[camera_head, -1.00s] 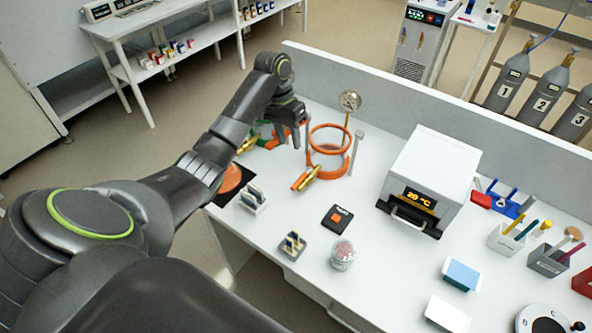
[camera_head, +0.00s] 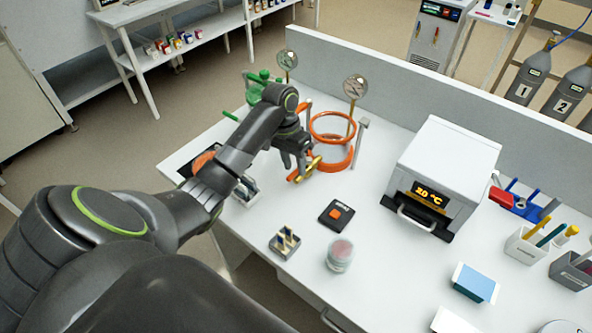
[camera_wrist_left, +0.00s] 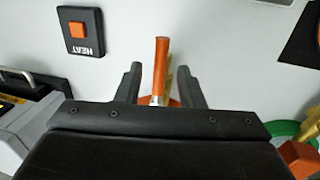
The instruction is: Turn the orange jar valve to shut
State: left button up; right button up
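The orange jar stand (camera_head: 334,140) has orange rings and a gauge on a post. Its brass valve (camera_head: 315,165) with an orange handle (camera_head: 296,178) sticks out at the front left. My left gripper (camera_head: 296,168) is just above and beside the valve, pointing down, and partly hides it. In the left wrist view the orange handle (camera_wrist_left: 161,62) lies lengthwise between my open left fingers (camera_wrist_left: 160,85), with gaps on both sides. A brass part (camera_wrist_left: 169,68) shows next to it. The inner end of the handle is hidden by the gripper body. My right gripper is not in view.
A green jar (camera_head: 258,92) with a gauge stands behind my left arm. A black HEAT pad (camera_head: 335,214), a slide holder (camera_head: 285,242) and a lidded jar (camera_head: 340,254) are in front. A white oven (camera_head: 448,170) stands right. A low wall (camera_head: 400,85) runs behind.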

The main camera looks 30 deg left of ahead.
pick_arm(q)
jog(key=shift+f, duration=0.3)
grip_shut()
jog(key=shift+s, duration=0.1)
